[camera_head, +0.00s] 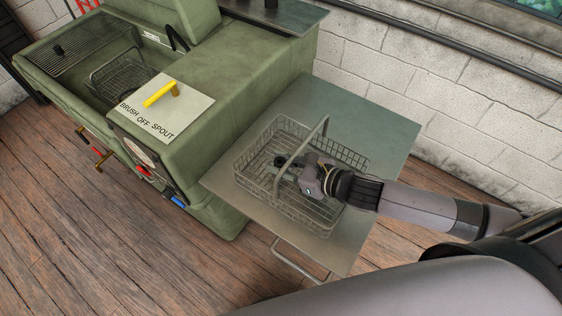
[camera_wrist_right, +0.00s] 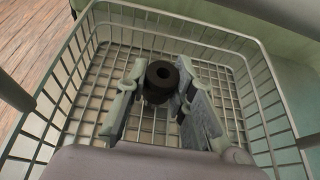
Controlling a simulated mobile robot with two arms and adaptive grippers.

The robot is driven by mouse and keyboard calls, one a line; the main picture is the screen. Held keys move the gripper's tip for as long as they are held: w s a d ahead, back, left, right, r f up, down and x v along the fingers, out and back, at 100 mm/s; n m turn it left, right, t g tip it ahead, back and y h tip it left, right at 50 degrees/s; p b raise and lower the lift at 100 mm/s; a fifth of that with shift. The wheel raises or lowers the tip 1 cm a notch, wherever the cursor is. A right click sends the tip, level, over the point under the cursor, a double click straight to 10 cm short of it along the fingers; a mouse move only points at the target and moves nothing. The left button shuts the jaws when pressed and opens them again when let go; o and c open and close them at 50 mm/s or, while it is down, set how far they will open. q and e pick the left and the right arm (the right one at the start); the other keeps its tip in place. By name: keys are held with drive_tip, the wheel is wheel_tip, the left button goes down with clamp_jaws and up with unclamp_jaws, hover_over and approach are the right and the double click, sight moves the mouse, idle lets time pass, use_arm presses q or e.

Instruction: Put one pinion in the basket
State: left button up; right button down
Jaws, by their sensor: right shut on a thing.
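A wire basket (camera_head: 345,153) with an arched handle stands on the metal side table. My right gripper (camera_head: 288,168) reaches into it from the right, below the handle's arch. A small dark pinion (camera_head: 279,160) is at its fingertips. In the right wrist view the pinion (camera_wrist_right: 161,76), a black cylinder with a round hole, sits upright between the two fingers (camera_wrist_right: 160,98), above the basket's wire floor (camera_wrist_right: 92,108). The gripper is shut on it. Whether the pinion touches the basket floor, I cannot tell. My left gripper is out of view.
The green washer (camera_head: 235,62) stands left of the side table (camera_head: 390,120). A second wire basket (camera_head: 122,74) is in its tank. A small dark object (camera_head: 58,49) lies on the tank's grid. A plate with a yellow handle (camera_head: 163,94) lies on top. A brick wall is behind.

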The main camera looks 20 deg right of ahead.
drive_tip(key=shift+f, duration=0.1)
drive_tip(key=c, duration=1.4)
unclamp_jaws()
drive_tip(key=shift+o, duration=0.2)
drive_tip(key=shift+s+r, duration=0.1)
drive_tip(key=shift+r, duration=0.1)
drive_tip(key=b+v, duration=0.1)
drive_tip(key=v, duration=0.8)
drive_tip(key=shift+d+f+b, duration=0.1)
drive_tip(key=shift+f+b, duration=0.1)
drive_tip(key=shift+b, duration=0.2)
drive_tip(key=shift+v, duration=1.5)
drive_tip(key=shift+r, duration=0.2)
